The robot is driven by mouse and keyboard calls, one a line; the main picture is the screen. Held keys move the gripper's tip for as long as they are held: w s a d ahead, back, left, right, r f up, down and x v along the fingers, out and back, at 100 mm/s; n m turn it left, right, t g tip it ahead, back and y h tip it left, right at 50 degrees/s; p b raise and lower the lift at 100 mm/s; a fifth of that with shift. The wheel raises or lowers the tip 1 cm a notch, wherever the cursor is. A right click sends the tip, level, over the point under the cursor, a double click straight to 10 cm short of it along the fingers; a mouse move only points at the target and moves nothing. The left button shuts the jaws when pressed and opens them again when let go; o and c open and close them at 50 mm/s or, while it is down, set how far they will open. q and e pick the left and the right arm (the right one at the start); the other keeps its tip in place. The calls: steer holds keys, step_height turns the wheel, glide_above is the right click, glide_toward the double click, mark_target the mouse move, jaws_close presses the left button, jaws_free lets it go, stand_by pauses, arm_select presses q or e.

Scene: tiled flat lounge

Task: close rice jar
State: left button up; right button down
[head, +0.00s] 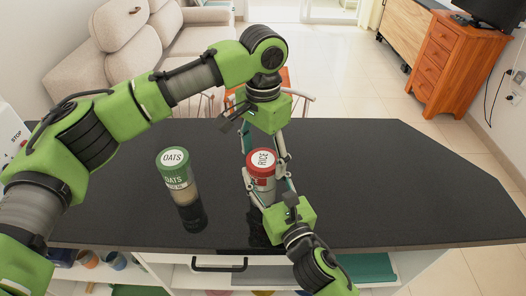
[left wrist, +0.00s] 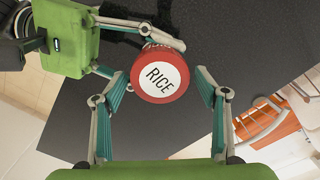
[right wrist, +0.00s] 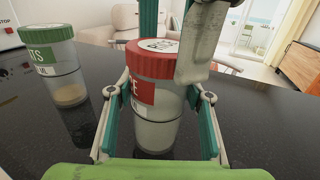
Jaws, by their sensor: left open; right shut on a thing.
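The rice jar (head: 262,183) stands upright on the dark counter with its red lid (head: 262,161) on top, marked RICE. In the right wrist view the clear body (right wrist: 155,128) sits between the fingers of my right gripper (right wrist: 158,118), which is shut on it from the front. My left gripper (head: 270,160) is above and behind the jar, pointing down. In the left wrist view its fingers (left wrist: 166,90) are open on either side of the lid (left wrist: 160,75). I cannot tell whether a finger touches the lid or whether the lid is fully seated.
An oats jar (head: 178,184) with a green lid stands on the counter to the left of the rice jar. The counter (head: 400,185) is clear to the right. A sofa (head: 150,45) and a wooden drawer cabinet (head: 450,65) are beyond it.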

arm_select(q)
steer(key=c, duration=1.1)
steer(key=shift+c, duration=0.2)
steer(key=o, duration=1.3)
step_height(320, 180, up, 12)
arm_select(e)
steer(key=c, duration=1)
jaws_free()
